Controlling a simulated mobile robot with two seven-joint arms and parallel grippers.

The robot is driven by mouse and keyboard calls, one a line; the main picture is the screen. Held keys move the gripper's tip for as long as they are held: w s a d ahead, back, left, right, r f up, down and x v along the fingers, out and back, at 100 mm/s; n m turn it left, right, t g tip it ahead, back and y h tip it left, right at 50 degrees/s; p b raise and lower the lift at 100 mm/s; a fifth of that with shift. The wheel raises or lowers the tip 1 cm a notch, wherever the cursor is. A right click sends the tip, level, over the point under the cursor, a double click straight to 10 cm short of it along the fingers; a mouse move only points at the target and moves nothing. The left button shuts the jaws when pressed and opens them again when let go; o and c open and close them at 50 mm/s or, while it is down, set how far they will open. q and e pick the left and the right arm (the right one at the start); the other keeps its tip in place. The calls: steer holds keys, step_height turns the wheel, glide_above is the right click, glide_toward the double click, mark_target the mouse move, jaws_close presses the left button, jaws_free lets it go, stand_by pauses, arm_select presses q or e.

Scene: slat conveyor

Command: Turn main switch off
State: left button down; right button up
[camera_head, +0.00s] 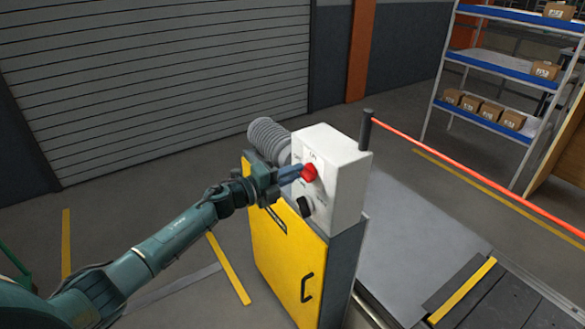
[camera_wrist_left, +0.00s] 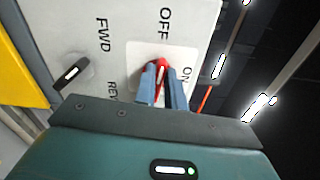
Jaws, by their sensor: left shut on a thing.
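The main switch (camera_head: 309,172) is a red knob on the front of a white control box (camera_head: 338,165), which stands on a yellow cabinet (camera_head: 284,262). My left gripper (camera_head: 303,173) reaches it from the left in the head view and is shut on the red knob. In the left wrist view the two blue-grey fingers sit on either side of the red knob (camera_wrist_left: 162,68), below the OFF label; ON is printed to the right. The fingers partly hide the knob. My right gripper is not in view.
A black selector knob (camera_head: 304,206) sits below the red one; it also shows beside FWD and REV in the left wrist view (camera_wrist_left: 72,72). A dark post (camera_head: 366,130) with a red line stands behind the box. A grey ribbed hose (camera_head: 268,138) is at its left.

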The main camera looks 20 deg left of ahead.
arm_select(q)
steer(key=shift+n, duration=0.6)
steer(key=shift+f, duration=0.1)
steer(key=c, duration=1.5)
jaws_free()
steer(key=shift+o, duration=0.2)
steer(key=b+v, duration=0.1)
steer(key=v, duration=1.2)
